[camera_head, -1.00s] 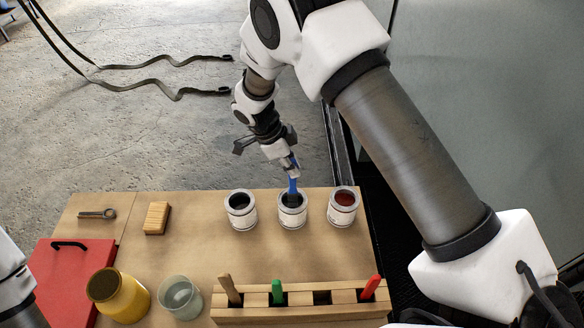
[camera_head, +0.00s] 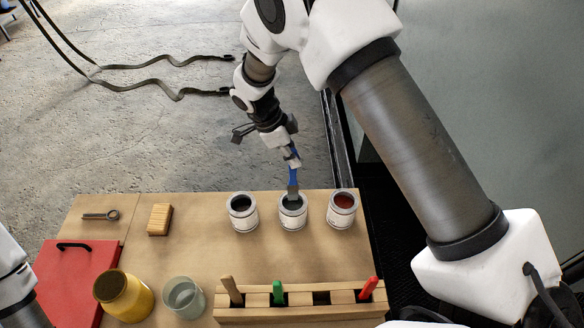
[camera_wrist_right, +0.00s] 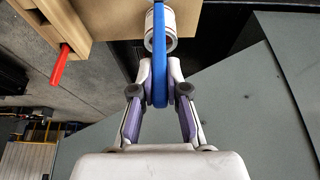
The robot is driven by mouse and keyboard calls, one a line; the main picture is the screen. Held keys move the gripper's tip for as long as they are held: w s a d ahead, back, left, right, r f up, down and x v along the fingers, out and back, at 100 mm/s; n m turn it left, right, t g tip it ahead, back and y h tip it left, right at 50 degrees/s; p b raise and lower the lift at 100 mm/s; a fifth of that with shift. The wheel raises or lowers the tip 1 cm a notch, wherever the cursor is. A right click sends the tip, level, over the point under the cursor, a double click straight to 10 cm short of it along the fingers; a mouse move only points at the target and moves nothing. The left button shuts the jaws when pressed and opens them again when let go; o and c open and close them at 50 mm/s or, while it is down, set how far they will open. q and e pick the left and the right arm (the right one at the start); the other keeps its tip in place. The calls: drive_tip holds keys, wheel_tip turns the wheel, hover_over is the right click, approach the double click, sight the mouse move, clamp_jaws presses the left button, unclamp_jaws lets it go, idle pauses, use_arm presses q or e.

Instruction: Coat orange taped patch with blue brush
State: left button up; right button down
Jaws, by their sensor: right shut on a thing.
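My right gripper (camera_head: 291,160) is shut on the blue brush (camera_head: 294,177) above the middle can. The brush points down, and its bristle end is at the mouth of the middle can (camera_head: 293,217), which shows dark teal inside. I cannot tell whether the bristles touch the contents. In the right wrist view, the fingers (camera_wrist_right: 160,82) close on the blue handle (camera_wrist_right: 160,45) from both sides. My left gripper is out of view; only part of that arm shows at the left edge. The orange taped patch is not visible in these frames.
A can with dark contents (camera_head: 242,217) and one with red contents (camera_head: 341,216) flank the middle can. A wooden rack (camera_head: 240,315) holds brown, green and red handles. A yellow jar (camera_head: 132,303), glass jar (camera_head: 184,300), red panel (camera_head: 70,270) and wooden block (camera_head: 159,219) lie left.

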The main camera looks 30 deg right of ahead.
sight(292, 175)
wheel_tip(292, 175, down, 5)
drive_tip(key=b, duration=0.5)
drive_tip(key=shift+w+r, duration=0.15)
drive_tip(key=shift+s+r+p, duration=0.2)
drive_tip(key=shift+r+p, duration=0.1)
drive_tip(key=shift+p, duration=0.1)
wheel_tip(292, 175, up, 5)
drive_tip(key=p, duration=0.5)
wheel_tip(292, 175, down, 8)
drive_tip(key=b, duration=0.4)
drive_tip(key=shift+r, duration=0.25)
drive_tip(key=shift+w+f, duration=0.2)
drive_tip(key=shift+f, duration=0.1)
drive_tip(key=shift+s+r, duration=0.2)
